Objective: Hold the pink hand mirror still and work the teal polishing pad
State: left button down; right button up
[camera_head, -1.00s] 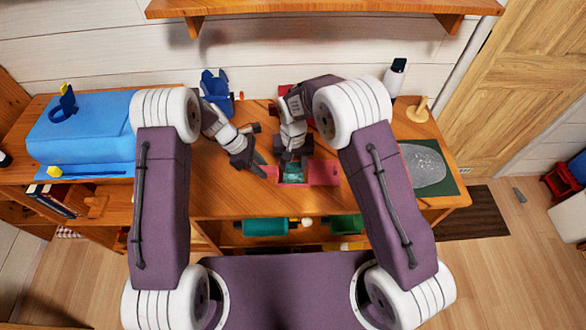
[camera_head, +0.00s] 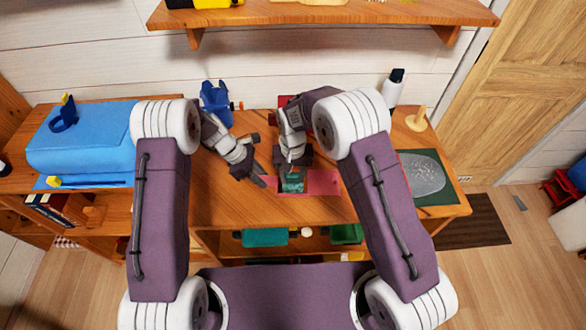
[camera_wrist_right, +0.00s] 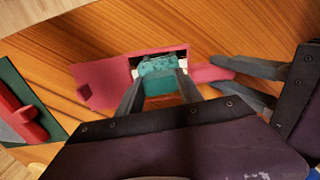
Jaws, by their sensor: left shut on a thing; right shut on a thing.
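The pink hand mirror (camera_head: 325,182) lies on the wooden table in front of me, its handle pointing left. My left gripper (camera_head: 264,182) is shut on its handle (camera_wrist_right: 209,73), which also shows in the right wrist view. The teal polishing pad (camera_head: 292,183) is over the mirror's glass, near the handle end. In the right wrist view the pad (camera_wrist_right: 158,68) sits between my right gripper's fingers (camera_wrist_right: 160,90). My right gripper (camera_head: 292,170) is shut on the pad. A pale strip of glass shows beside the pad; the rest is hidden.
A blue box-like thing (camera_head: 85,140) stands on the left of the table. A dark blue object (camera_head: 215,100) is at the back. A white bottle (camera_head: 392,90), a wooden stand (camera_head: 417,120) and a green board (camera_head: 440,190) with a grey oval are at the right.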

jog(key=s, duration=0.2)
jog(key=shift+s+a, duration=0.1)
jog(key=shift+s, duration=0.2)
jog(key=shift+s+r, duration=0.15)
notch_tip(320, 180, up, 8)
dwell(0.3)
jog(key=shift+f, duration=0.2)
dwell(0.5)
